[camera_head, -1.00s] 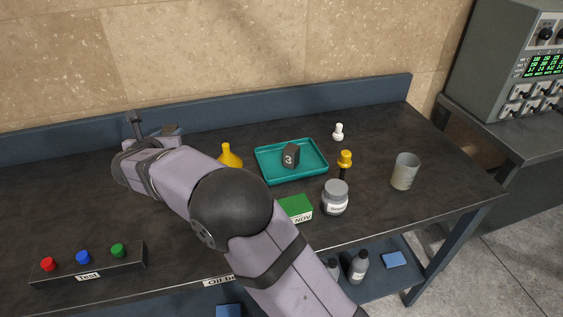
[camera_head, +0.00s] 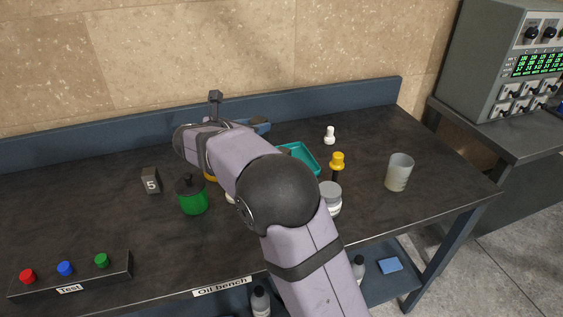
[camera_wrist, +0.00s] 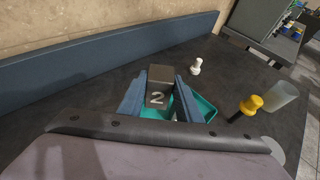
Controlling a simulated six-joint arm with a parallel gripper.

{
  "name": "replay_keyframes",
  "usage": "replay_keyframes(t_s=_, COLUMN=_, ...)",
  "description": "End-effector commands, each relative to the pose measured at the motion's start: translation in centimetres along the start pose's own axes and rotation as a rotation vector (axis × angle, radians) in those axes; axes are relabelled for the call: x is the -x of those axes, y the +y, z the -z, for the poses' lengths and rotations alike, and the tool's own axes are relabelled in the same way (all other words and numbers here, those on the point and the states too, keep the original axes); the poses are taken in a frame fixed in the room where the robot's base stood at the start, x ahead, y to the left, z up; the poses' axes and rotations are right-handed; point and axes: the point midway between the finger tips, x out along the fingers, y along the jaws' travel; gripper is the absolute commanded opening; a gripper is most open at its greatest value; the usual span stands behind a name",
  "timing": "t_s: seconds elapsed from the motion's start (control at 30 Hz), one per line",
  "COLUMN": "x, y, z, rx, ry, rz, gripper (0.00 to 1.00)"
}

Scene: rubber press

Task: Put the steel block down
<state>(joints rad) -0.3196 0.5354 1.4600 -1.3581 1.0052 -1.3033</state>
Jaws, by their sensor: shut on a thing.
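My gripper (camera_wrist: 160,88) is shut on a dark grey steel block (camera_wrist: 160,74) marked 2, with one blue finger on each side of it in the wrist view. In the head view the gripper's blue end (camera_head: 261,124) shows beyond my arm, and the held block is not clear there. The teal tray (camera_wrist: 205,106) lies below and behind the held block, partly covered by it and the fingers. Its right part (camera_head: 301,153) shows in the head view. I cannot tell whether the block touches the tray.
A block marked 5 (camera_head: 151,181) and a green pot (camera_head: 193,197) stand left of my arm. A white piece (camera_head: 329,135), a yellow-topped item (camera_head: 337,163), a jar (camera_head: 330,199) and a beaker (camera_head: 398,172) stand to the right. A blue ledge (camera_head: 90,148) runs along the back.

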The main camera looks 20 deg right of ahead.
Motion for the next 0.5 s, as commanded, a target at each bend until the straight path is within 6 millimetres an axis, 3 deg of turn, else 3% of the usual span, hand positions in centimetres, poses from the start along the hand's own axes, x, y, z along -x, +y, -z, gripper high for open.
replay_keyframes(t_s=0.23, x=0.0, y=-0.3, z=-0.3, rx=-0.004, ry=-0.006, rz=0.0, gripper=0.0)
replay_keyframes(t_s=0.5, x=-1.2, y=-0.3, z=2.7, rx=0.001, ry=-0.006, rz=0.001, gripper=0.0)
